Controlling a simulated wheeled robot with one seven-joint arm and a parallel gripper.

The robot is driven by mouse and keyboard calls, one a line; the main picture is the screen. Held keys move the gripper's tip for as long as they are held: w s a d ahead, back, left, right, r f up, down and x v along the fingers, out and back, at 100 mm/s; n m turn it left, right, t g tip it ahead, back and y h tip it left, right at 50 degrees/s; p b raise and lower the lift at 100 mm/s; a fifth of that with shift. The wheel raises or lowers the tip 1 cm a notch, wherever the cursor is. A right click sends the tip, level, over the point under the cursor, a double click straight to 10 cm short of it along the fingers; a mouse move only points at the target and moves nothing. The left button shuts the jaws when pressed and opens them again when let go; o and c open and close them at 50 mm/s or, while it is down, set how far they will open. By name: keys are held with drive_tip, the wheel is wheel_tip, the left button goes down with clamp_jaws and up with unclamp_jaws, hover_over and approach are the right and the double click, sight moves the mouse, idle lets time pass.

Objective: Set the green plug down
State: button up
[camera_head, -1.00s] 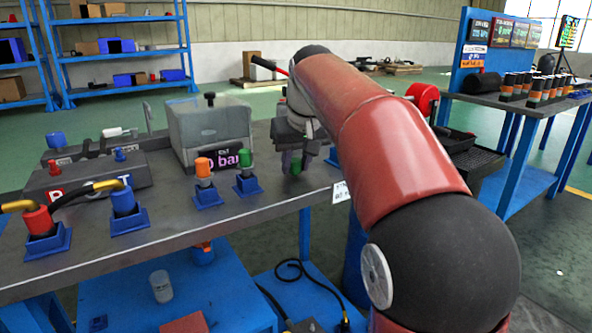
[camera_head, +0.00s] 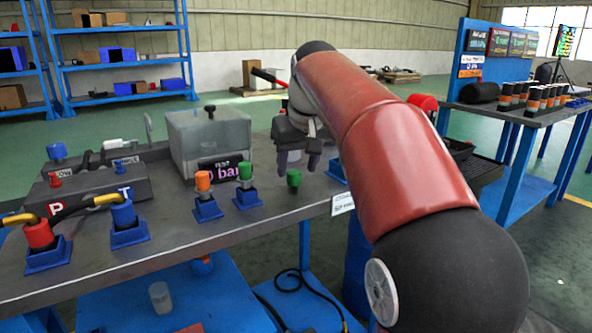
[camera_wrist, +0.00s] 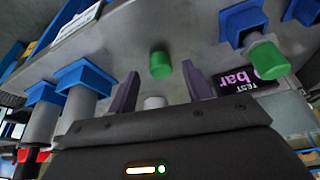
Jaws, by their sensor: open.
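A small green plug (camera_head: 293,178) stands on the grey bench top near its front edge, right of the blue stands. My gripper (camera_head: 297,166) is just above and behind it, with its fingers apart and nothing held between them. In the wrist view the green plug (camera_wrist: 160,65) shows beyond the two open fingertips (camera_wrist: 163,80), apart from both. A second green-topped piece (camera_head: 246,172) sits in a blue stand to the left; it also shows at the right of the wrist view (camera_wrist: 268,58).
An orange-topped piece (camera_head: 204,182) stands in a blue stand beside the green one. A grey box with a pressure display (camera_head: 219,170) is behind them. Red (camera_head: 39,236) and blue (camera_head: 124,214) hose couplings stand at the left. Bare bench lies in front of the gripper.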

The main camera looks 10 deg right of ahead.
drive_tip(key=p+v, duration=0.2)
drive_tip(key=v, duration=0.7)
drive_tip(key=s+f+m+t, duration=0.1)
drive_tip(key=s+f, duration=2.3)
drive_tip(key=f, duration=0.1)
drive_tip(key=shift+a+h, duration=0.3)
drive_tip(key=shift+a, duration=0.05)
drive_tip(key=shift+s, duration=0.1)
